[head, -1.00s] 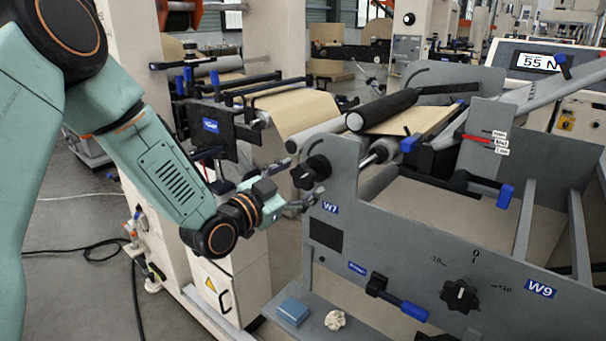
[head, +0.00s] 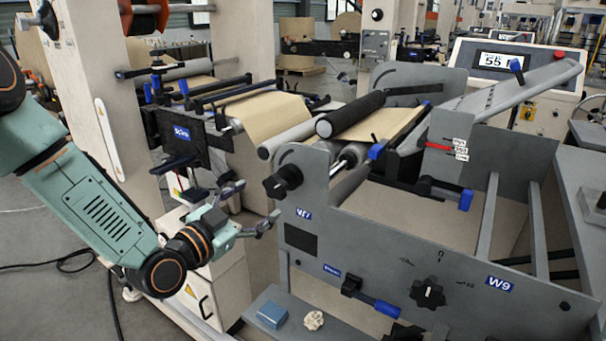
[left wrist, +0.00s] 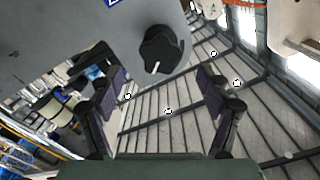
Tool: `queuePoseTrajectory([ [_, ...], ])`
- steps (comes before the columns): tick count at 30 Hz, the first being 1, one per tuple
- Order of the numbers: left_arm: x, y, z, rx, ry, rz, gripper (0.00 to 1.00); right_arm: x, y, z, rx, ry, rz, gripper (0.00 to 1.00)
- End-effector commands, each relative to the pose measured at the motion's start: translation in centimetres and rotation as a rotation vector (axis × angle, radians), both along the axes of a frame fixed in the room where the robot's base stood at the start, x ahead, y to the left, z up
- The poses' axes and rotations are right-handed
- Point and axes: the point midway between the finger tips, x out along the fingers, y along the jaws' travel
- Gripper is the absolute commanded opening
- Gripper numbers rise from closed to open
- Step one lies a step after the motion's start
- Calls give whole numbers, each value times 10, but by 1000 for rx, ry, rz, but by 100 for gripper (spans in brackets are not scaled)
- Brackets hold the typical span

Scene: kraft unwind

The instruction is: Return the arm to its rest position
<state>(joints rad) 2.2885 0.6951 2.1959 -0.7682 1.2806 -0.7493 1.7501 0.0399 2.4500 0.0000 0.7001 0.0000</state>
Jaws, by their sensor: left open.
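My left gripper (head: 254,207) is open and empty in the head view, in front of the machine's left side. Its two fingers point right, toward the black knob (head: 283,181) on the grey side plate (head: 345,245), and look apart from it. In the left wrist view both fingers (left wrist: 165,108) are spread, with nothing between them. The knob shows there too (left wrist: 160,52), ahead of and above the fingertips. My left arm reaches in from the left edge of the head view. My right gripper does not show.
A blue block (head: 272,314) and a crumpled pale piece (head: 313,320) lie on the low ledge. A black roller (head: 350,113) and brown web (head: 265,118) are above. A blue-handled lever (head: 372,297) juts from the plate.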

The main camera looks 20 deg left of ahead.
Motion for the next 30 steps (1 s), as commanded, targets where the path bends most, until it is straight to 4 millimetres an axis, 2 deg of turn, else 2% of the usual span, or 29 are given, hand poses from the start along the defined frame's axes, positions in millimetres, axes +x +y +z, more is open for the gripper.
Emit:
queuePoseTrajectory([
  [5, 2, -1, 0, 1, -1, 0, 77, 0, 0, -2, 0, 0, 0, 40],
  [11, 16, -5, -2, 5, -3, -3, 77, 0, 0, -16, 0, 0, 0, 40],
  [25, 71, -20, -2, 3, -3, -3, 77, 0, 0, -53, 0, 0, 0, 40],
  [30, 68, -18, 0, -131, 33, 0, 77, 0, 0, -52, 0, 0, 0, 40],
])
